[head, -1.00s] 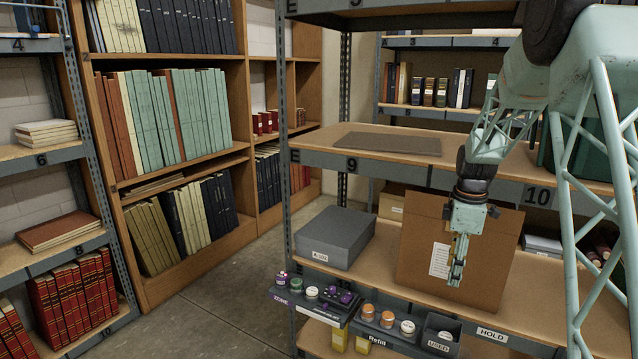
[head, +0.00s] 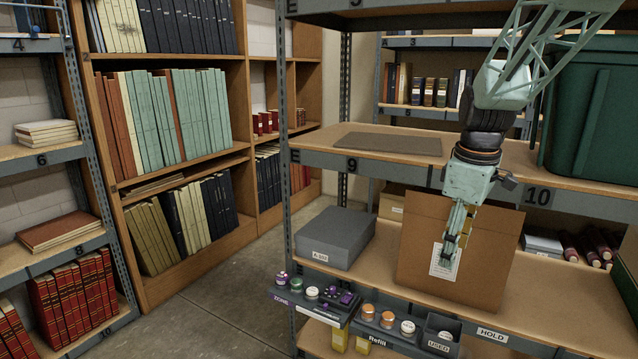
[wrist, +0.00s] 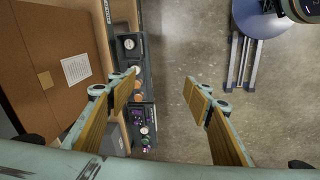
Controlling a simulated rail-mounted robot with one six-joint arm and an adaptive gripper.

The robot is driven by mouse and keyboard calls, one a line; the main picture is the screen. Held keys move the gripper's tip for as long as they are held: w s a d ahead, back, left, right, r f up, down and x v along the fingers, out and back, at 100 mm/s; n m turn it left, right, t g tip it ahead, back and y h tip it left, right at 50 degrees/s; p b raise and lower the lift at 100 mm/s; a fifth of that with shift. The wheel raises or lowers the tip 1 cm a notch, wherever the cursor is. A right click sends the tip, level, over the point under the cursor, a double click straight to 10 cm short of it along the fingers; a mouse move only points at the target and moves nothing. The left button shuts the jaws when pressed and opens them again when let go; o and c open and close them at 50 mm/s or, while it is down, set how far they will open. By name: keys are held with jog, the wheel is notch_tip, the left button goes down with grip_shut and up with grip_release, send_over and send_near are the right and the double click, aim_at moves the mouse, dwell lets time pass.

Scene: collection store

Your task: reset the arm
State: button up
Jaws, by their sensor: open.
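A grey box (head: 336,238) stands left of the folder. Below the shelf edge are trays with jars, among them the Refill tray (head: 378,336) and the USED bin (head: 440,340). A green crate (head: 592,115) stands on the upper shelf. The aisle floor (head: 222,295) is clear.

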jog(key=s+a+r+m+t, duration=0.1)
jog(key=s+a+r+m, duration=0.2)
jog(key=s, duration=0.7)
jog(key=s+a+r+m, duration=0.2)
jog(key=s+a+r, duration=0.15)
jog(key=s, duration=0.55)
jog(key=s+a+r+m+t, duration=0.1)
jog(key=s+a+r+m, duration=0.2)
jog(key=s, duration=0.7)
jog(key=s+a+m, duration=0.1)
jog(key=s, duration=1)
jog(key=shift+s+a+f+m, duration=0.3)
jog(key=shift+s+a+m, duration=0.05)
jog(key=shift+a+m, duration=0.05)
